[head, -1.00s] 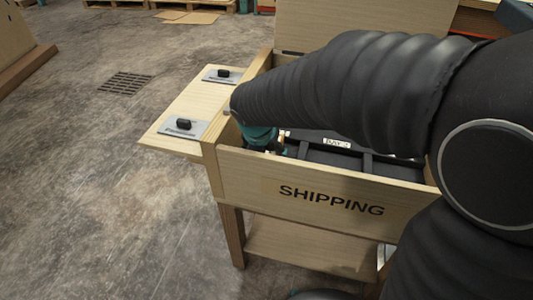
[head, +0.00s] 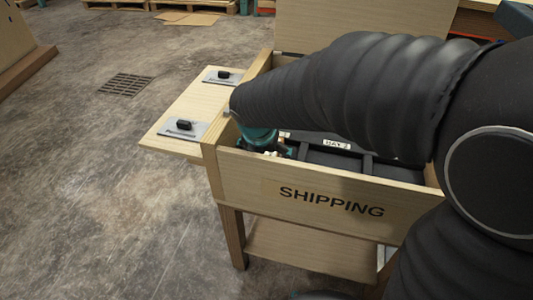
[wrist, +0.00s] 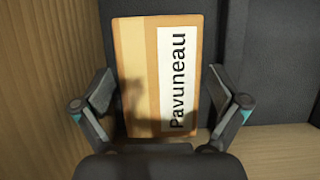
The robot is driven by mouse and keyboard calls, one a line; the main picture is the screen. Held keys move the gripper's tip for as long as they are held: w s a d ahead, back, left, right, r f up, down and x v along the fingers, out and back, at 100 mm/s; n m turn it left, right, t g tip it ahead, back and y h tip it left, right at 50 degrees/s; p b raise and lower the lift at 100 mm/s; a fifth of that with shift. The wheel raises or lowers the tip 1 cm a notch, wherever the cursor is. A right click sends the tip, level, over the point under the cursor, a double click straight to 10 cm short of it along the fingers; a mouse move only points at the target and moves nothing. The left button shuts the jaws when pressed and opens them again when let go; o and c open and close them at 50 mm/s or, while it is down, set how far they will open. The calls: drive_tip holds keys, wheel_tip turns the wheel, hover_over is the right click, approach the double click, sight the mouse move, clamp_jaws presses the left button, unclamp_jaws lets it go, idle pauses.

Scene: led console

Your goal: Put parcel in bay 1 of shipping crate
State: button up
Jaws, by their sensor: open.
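The parcel (wrist: 141,65) is a tan box with a white label reading "Pavuneau". In the wrist view it lies in a dark-lined bay against the crate's wooden left wall. My gripper (wrist: 161,110) is open, one finger on each side of the parcel's near end; I cannot tell whether they touch it. The wooden shipping crate (head: 240,172), marked SHIPPING, has its lid raised. In the head view my gripper (head: 268,145) is inside its left end, mostly behind my arm, which hides the parcel there. A "BAY 2" label (head: 337,144) shows on a divider; no bay 1 label is visible.
A wooden side shelf (head: 165,146) holds two grey plates with black knobs (head: 184,125) left of the crate. Crate walls and dark dividers (head: 367,163) surround the gripper closely. The concrete floor to the left is open, with a drain grate (head: 126,84).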

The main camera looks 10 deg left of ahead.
drive_tip(key=p+v, duration=0.1)
drive_tip(key=v, duration=1)
drive_tip(key=shift+s+r, duration=0.1)
drive_tip(key=shift+r, duration=0.05)
